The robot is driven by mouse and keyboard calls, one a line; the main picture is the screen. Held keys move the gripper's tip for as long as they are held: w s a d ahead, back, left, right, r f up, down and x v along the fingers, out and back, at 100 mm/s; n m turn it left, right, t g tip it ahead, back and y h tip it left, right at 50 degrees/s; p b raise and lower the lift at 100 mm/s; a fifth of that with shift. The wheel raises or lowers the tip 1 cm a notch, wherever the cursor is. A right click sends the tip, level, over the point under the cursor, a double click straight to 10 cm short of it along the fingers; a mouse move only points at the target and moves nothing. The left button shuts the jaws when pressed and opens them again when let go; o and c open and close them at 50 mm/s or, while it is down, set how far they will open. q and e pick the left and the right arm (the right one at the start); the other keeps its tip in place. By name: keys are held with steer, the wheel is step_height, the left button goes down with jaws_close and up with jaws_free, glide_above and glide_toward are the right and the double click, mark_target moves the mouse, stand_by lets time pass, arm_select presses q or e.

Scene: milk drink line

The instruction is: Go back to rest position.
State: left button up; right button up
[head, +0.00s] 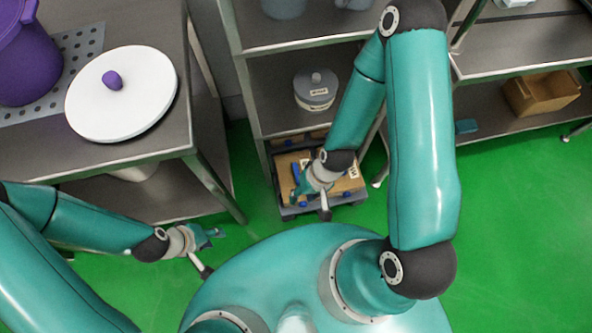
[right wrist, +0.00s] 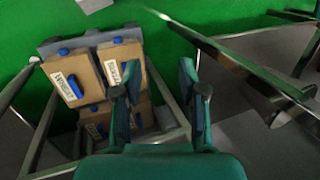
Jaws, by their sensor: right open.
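My right gripper (head: 303,187) hangs over the labelled cardboard boxes low in the middle of the head view. In the right wrist view its two fingers (right wrist: 161,95) stand apart, with nothing seen between them. My left gripper (head: 208,238) is at the lower left of the head view, over green floor beside the steel table. No held object shows at it, but its fingers are too small to tell whether they are open or shut.
The brown boxes with blue caps (right wrist: 73,83) sit on a grey platform (right wrist: 76,43). A steel table (head: 150,151) at left holds a purple container (head: 28,55) and a white lid (head: 140,85). A shelf rack (head: 262,95) holds a grey-lidded tub (head: 315,90). Green floor (head: 520,220) is clear at right.

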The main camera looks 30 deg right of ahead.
steer(key=shift+w+a+f+n, duration=0.1)
steer(key=shift+a+n, duration=0.4)
steer(key=shift+a, duration=0.55)
step_height(320, 180, up, 7)
steer(key=p, duration=0.7)
